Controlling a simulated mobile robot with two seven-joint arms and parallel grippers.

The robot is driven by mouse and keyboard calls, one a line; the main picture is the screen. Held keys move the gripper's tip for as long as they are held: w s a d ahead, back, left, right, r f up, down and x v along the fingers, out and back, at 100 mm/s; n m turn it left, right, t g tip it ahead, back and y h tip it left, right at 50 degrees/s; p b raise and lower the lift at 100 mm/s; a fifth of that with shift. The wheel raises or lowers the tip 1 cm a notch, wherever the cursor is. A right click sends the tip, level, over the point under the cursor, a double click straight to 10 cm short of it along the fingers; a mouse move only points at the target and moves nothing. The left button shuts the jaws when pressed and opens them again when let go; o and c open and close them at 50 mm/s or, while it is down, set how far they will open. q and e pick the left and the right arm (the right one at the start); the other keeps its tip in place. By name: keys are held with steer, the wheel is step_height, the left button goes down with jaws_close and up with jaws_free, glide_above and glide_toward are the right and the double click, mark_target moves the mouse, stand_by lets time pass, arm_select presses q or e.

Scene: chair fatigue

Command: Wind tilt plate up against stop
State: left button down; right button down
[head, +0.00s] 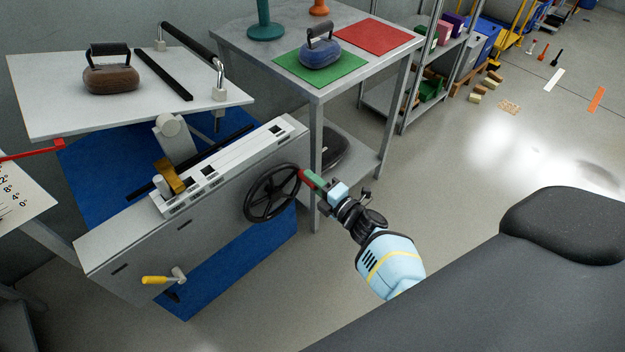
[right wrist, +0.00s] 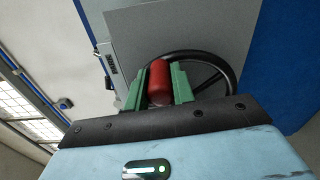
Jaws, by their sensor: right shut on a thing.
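The white tilt plate (head: 60,110) is at the upper left in the head view, above the grey machine body (head: 200,220). A black handwheel (head: 250,205) is on the machine's side. Its red knob (head: 305,178) is between the green fingers of my right gripper (head: 311,180), which is shut on it. In the right wrist view, the red knob (right wrist: 159,82) stands between the green fingers, with the black wheel rim (right wrist: 215,62) behind. I cannot pick out the stop for certain. My left gripper is not in view.
A brown weight (head: 110,80) with a handle stands on the plate, beside a black bar (head: 163,75). A grey table (head: 235,35) behind holds a blue weight (head: 320,53) on a green mat (head: 290,70). A red pointer (head: 30,153) is near a degree scale (head: 20,195). A yellow-handled lever (head: 156,280) sticks out in front.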

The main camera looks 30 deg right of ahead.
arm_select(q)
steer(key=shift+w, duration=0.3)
arm_select(e)
steer(key=shift+s+a+f, duration=0.1)
steer(key=shift+f, duration=0.1)
steer(key=c, duration=1.2)
jaws_free()
steer(key=shift+r, duration=0.1)
arm_select(q)
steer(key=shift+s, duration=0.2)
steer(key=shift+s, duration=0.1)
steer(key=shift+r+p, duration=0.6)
steer(key=shift+p, duration=0.1)
arm_select(e)
steer(key=v, duration=0.7)
steer(key=shift+s, duration=0.35)
